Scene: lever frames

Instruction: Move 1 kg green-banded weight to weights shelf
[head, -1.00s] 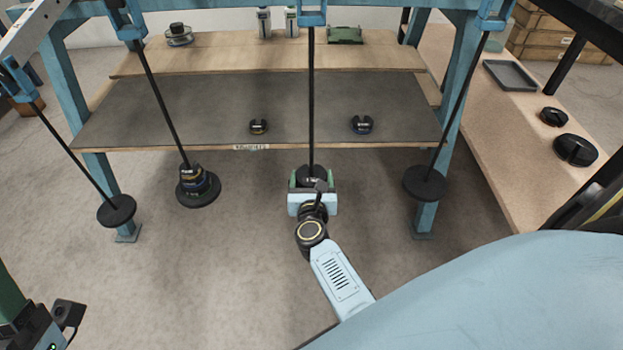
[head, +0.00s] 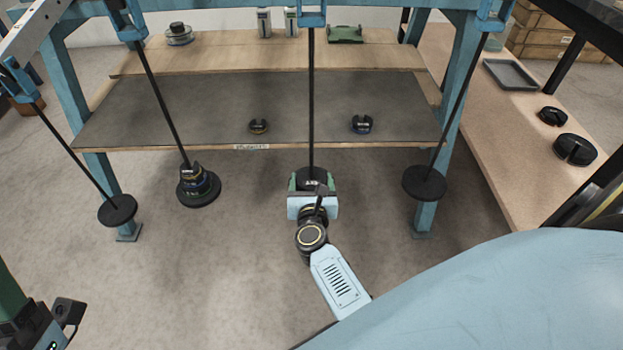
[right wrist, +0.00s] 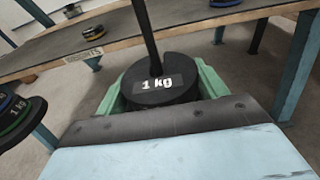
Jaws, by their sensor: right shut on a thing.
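My right gripper (head: 312,190) is at the lower end of the middle hanging rod. Its green fingers are shut on a dark slotted weight (head: 312,176) around the rod. A green-banded weight (right wrist: 20,120), also marked 1 kg, shows at the left edge of that view, below a blue-banded one. The labelled weights shelf (head: 200,110) has a grey top and stands behind the rod. My left gripper's fingertips are not seen.
Two small dark weights (head: 259,126) (head: 361,124) sit on the shelf, with free room around them. A weight stack (head: 198,185) hangs on a rod to the left. Discs (head: 117,210) (head: 425,183) hang at both outer rods. A side table (head: 500,150) stands right.

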